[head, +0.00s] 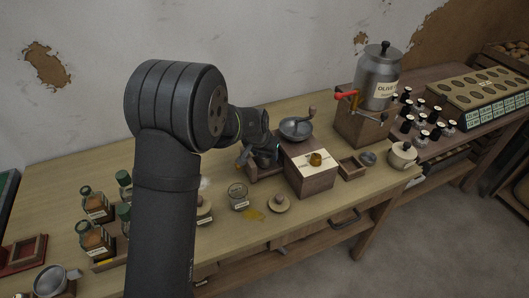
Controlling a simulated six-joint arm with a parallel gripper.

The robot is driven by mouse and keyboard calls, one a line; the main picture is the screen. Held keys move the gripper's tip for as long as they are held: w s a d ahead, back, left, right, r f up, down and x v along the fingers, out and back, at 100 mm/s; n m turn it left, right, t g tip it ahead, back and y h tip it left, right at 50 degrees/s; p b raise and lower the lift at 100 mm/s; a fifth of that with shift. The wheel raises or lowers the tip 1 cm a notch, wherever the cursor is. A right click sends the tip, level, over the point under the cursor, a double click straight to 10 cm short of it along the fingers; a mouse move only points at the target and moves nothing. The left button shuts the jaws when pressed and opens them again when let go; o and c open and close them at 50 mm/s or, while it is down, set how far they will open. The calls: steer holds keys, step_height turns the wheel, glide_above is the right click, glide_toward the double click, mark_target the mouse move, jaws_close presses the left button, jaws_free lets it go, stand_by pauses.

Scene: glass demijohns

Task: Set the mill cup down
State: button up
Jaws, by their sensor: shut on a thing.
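My gripper (262,157) is beside the left side of a wooden mill box (312,178), low over the table. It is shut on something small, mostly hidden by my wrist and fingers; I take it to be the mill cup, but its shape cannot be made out. Whether it touches the surface below cannot be told.
A glass jar (239,197), a round wooden lid (278,204) and spilled yellow powder (254,215) are in front. Brown bottles (96,205) stand left. The table's front strip (325,212) is clear.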

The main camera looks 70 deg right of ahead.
steer(key=shift+f, duration=0.45)
steer(key=o, duration=1)
steer(key=shift+o, duration=0.2)
steer(key=shift+w, duration=0.1)
steer(key=shift+r, duration=0.1)
step_height(320, 180, up, 9)
steer(key=shift+s, duration=0.2)
